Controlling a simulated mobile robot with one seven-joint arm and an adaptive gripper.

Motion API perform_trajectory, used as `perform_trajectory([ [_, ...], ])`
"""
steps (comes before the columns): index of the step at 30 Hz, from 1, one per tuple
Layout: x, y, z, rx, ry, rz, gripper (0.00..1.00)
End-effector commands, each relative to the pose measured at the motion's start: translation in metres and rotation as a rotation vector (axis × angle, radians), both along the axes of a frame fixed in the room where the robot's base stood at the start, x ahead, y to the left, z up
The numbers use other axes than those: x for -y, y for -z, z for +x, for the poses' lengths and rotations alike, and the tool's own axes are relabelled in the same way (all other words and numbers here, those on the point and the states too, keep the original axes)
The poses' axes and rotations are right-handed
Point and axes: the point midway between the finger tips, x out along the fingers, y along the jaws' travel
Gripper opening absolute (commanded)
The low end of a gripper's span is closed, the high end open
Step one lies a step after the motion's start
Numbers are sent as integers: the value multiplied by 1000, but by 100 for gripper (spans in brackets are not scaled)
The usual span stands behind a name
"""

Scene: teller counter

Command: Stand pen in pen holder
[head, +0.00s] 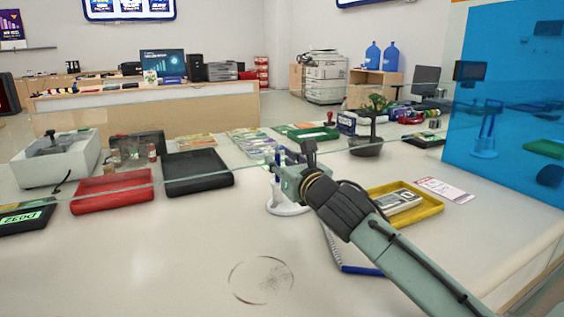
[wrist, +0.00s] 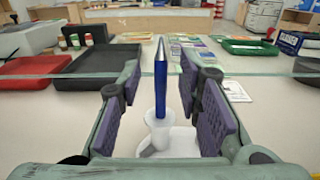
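A blue pen (wrist: 160,85) with a grey tip pointing up stands upright in the small white cup of the pen holder (wrist: 158,133) in the wrist view. The holder's white base (head: 287,209) shows under my gripper in the head view, where the gripper hides most of the cup and pen. My gripper (wrist: 168,112) is open, with one dark-padded finger on each side of the pen and a clear gap to both. In the head view my gripper (head: 284,172) is over the holder.
A glass edge (head: 230,168) runs across the counter close by. A yellow tray (head: 433,208) is to the right, with a blue bar (head: 362,270) in front. Red (head: 112,190) and black (head: 197,172) trays are left.

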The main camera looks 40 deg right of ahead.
Motion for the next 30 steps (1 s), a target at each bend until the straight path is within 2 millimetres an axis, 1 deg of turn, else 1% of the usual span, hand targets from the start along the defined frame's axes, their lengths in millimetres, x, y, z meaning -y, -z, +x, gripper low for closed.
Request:
perform_trajectory([
  [7,0,-1,0,0,0,0,33],
  [10,0,-7,0,-1,1,-3,33],
  [14,0,-26,0,-1,1,-6,33],
  [18,0,-54,0,-2,2,-6,33],
  [22,0,-77,0,-1,2,-5,33],
  [25,0,-90,0,-1,2,-2,33],
  [30,0,-100,0,0,1,0,33],
])
